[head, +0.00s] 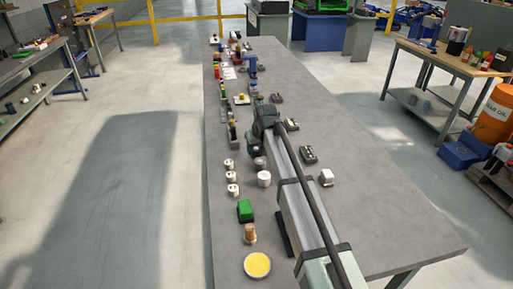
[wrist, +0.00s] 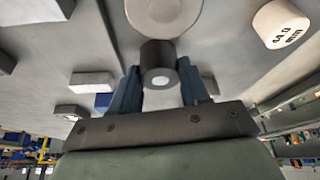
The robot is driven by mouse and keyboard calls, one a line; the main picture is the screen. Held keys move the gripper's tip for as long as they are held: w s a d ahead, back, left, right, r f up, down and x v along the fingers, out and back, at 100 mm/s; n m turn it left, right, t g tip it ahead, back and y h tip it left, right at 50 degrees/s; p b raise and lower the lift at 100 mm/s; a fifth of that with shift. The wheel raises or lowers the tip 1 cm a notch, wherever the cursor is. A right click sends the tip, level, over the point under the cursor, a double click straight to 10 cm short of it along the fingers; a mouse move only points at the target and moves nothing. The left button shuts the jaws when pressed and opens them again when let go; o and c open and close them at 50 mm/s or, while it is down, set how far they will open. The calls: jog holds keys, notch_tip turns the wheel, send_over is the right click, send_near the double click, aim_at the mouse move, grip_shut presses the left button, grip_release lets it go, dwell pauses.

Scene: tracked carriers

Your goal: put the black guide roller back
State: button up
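In the wrist view a short dark cylinder with a pale round centre, which looks like the black guide roller (wrist: 147,52), sits between the two blue-grey fingers of my gripper (wrist: 160,78). Both fingers meet its sides in the picture, so my gripper looks shut on it. A large pale disc (wrist: 163,10) lies just beyond the roller; whether they touch I cannot tell. In the head view my gripper (head: 256,145) is over the middle of the long grey table (head: 360,215), and my arm hides part of the tabletop. The roller cannot be made out there.
A dark block with pale fittings (head: 308,155) and a white block (head: 326,177) stand right of my arm. Several white labelled pieces (head: 231,177), a white cylinder (head: 264,179), a green block (head: 245,211) and a yellow-topped disc (head: 257,265) stand left. The table's right side is mostly clear.

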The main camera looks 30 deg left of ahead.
jog(key=o, duration=0.5)
jog(key=v, duration=1.2)
jog(key=shift+d+r, duration=0.1)
